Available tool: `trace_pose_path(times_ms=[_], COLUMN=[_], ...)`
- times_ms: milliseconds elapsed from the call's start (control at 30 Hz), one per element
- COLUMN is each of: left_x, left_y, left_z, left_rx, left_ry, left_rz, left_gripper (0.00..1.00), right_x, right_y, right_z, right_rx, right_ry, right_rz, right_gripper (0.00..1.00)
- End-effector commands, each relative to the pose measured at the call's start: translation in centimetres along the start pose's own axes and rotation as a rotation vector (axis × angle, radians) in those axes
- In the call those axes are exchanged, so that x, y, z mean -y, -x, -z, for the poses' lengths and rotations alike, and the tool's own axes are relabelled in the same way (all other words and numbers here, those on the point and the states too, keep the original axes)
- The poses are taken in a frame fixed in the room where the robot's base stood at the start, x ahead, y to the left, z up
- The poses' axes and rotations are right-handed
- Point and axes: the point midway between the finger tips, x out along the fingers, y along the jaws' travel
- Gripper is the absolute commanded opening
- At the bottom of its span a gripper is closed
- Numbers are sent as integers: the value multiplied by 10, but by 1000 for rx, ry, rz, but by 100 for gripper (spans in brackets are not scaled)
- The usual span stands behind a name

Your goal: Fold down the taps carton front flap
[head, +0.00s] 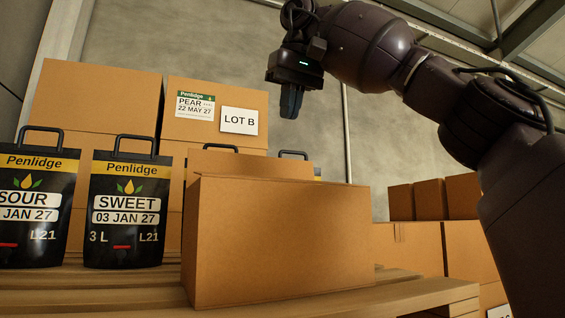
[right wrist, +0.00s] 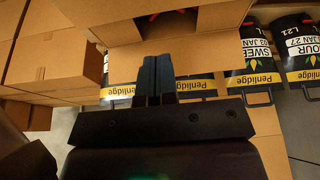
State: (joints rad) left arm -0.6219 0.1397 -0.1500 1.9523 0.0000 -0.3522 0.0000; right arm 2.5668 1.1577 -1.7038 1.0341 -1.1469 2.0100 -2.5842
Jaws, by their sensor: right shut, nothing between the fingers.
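The brown carton (head: 285,245) stands on a slatted wooden pallet in the head view, its plain front face towards me. A cardboard panel (head: 250,163) rises behind its top edge; I cannot tell exactly which flap it is. In the right wrist view the carton's cardboard (right wrist: 222,30) is at the top, with a dark gap (right wrist: 165,16) showing bits of red inside. My right gripper (head: 291,106) is shut and empty, pointing down above and behind the carton, apart from it. Its fingers also show in the right wrist view (right wrist: 157,68). My left gripper is out of view.
Black Penlidge bags, SOUR (head: 35,210) and SWEET (head: 125,205), stand left of the carton. More bag handles (head: 292,154) show behind it. Tall cartons (head: 98,95) stand at the back left, with other cartons (head: 430,200) at the right.

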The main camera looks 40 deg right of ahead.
Motion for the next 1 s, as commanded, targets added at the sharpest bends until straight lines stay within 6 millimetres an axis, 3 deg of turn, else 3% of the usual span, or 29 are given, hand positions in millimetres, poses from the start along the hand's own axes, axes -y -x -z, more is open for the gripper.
trace_pose_path(times_ms=[700, 1000], left_x=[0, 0], left_y=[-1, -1], left_z=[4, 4], left_rx=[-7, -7], left_ry=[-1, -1], left_rz=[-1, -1], left_gripper=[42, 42], right_x=[-1, 0], right_y=[-73, -96], right_z=[-2, -6], right_rx=[0, -2], right_ry=[-2, -1], right_rz=[1, 1], right_gripper=[0, 0])
